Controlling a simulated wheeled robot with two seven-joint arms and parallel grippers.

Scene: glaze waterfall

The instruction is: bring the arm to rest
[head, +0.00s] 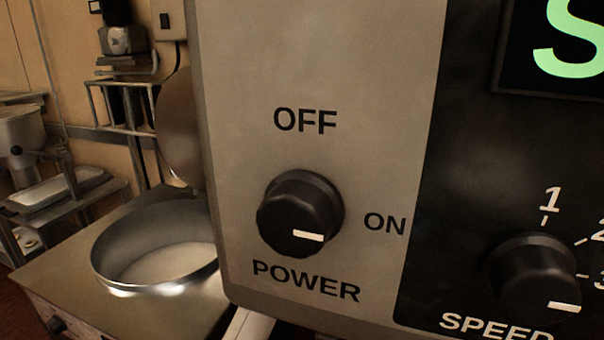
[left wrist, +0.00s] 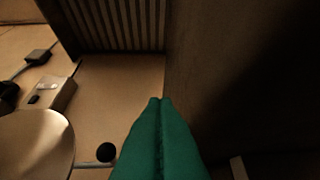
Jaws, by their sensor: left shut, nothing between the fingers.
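My left gripper (left wrist: 160,101) shows in the left wrist view as two green fingers pressed together, with nothing between them. The fingertips point up the picture towards a tan wall, beside a large dark brown surface on the right. Neither gripper shows in the head view, and my right gripper is in no view.
A control panel (head: 240,60) fills much of the head view, very close. It carries a black POWER knob (head: 299,213), its white mark low on its face, and a SPEED knob (head: 533,278). A round metal pan (head: 112,245) stands left; shelving (head: 95,190) lies behind.

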